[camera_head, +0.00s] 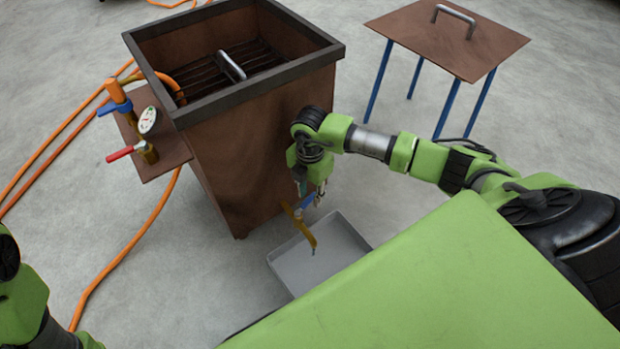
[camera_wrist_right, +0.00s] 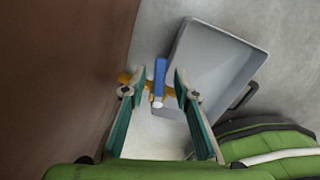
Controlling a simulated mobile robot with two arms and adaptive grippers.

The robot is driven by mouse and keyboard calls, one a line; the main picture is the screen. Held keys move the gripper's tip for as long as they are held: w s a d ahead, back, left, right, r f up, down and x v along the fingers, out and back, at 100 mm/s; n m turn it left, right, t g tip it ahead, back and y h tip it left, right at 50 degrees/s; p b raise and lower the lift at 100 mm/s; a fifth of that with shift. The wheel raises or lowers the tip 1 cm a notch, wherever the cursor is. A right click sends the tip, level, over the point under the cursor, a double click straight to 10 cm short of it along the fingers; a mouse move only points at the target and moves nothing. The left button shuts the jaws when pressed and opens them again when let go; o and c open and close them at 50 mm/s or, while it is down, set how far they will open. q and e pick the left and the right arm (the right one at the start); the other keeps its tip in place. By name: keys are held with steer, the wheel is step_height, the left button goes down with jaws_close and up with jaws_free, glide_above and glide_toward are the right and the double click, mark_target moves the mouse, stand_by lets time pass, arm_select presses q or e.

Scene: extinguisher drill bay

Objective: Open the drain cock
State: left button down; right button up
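The drain cock is a brass tap (camera_head: 311,233) low on the front of the brown tank (camera_head: 255,135), with a blue lever (camera_head: 308,201). In the right wrist view the blue lever (camera_wrist_right: 160,76) lies crosswise to the brass pipe (camera_wrist_right: 126,78). My right gripper (camera_head: 311,188) is just above the lever. In the right wrist view its two teal fingers (camera_wrist_right: 158,80) are apart, with the lever showing between their tips; I see no contact. A grey tray (camera_head: 290,272) sits on the floor below the spout. My left gripper is out of view.
A side shelf (camera_head: 172,153) on the tank carries a gauge (camera_head: 148,120), a blue-handled valve (camera_head: 115,107) and a red-handled valve (camera_head: 125,153). Orange hoses (camera_head: 130,245) run along the floor at left. A blue-legged stand (camera_head: 450,50) with a handled brown plate is at back right.

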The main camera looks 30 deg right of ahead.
mark_target(310, 198)
steer(key=shift+r, duration=0.15)
step_height(310, 198, up, 12)
stand_by(0.3)
